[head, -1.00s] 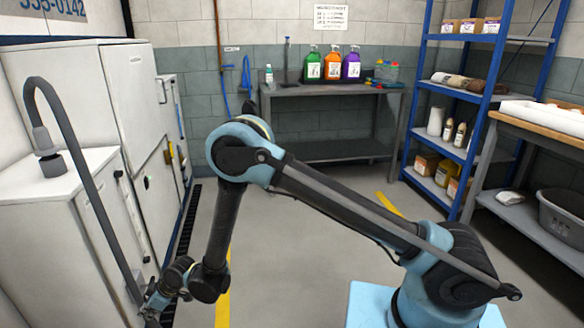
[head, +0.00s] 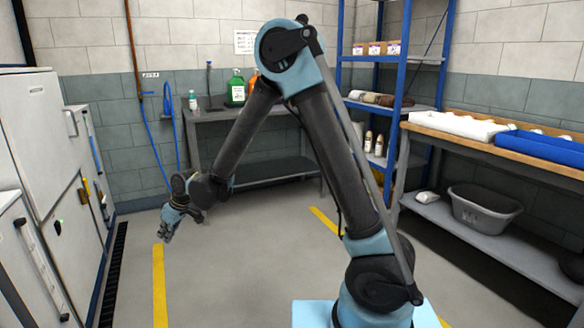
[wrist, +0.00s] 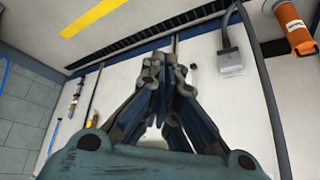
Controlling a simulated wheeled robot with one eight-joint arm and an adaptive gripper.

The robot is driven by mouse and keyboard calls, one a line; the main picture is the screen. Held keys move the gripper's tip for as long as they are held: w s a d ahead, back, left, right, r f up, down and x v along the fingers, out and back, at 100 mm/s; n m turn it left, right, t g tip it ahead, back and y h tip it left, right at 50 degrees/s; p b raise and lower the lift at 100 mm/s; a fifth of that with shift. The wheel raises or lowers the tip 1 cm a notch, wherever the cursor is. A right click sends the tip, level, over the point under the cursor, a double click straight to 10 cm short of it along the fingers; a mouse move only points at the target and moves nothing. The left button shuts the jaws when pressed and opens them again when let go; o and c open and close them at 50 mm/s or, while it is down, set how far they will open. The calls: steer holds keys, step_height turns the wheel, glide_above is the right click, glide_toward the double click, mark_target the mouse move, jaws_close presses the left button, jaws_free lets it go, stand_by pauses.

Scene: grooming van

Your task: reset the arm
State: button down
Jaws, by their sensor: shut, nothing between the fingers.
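My gripper (head: 167,238) hangs at the end of my folded arm, left of the middle in the head view, above the floor near the yellow line. It is empty. In the wrist view my gripper (wrist: 163,62) has its fingers together at the tips, with nothing between them. Behind it there are white cabinet fronts, which look apart from the fingers. My arm rises to a high elbow in the head view and hides part of the back bench.
White cabinets (head: 40,130) stand at the left. A grey bench (head: 270,168) with bottles stands at the back wall. A blue shelf rack (head: 400,100) and a wooden-topped table (head: 470,136) with a grey tub (head: 484,212) below stand at the right. The middle floor is clear.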

steer(key=w+d+r+m+h, duration=0.1)
steer(key=w+d+r+m, duration=0.2)
steer(key=d, duration=0.6)
steer(key=w+d+r+t, duration=0.1)
steer(key=w+d+r, duration=0.25)
steer(key=d, duration=0.45)
steer(key=w+d+r+m+h, duration=0.15)
steer(key=d+r, duration=0.25)
steer(key=d, duration=0.5)
steer(key=s+d+r+m, duration=0.1)
steer(key=d+m, duration=0.1)
steer(key=d, duration=0.7)
steer(key=s+d+r+m, duration=0.2)
steer(key=d, duration=0.7)
steer(key=s+d+f+m+h, duration=0.1)
steer(key=s+d+f+m, duration=0.2)
steer(key=s+d, duration=0.5)
steer(key=s+d+f+m+h, duration=0.2)
steer(key=s+d+f+m, duration=0.1)
steer(key=s+d, duration=0.6)
steer(key=d, duration=0.3)
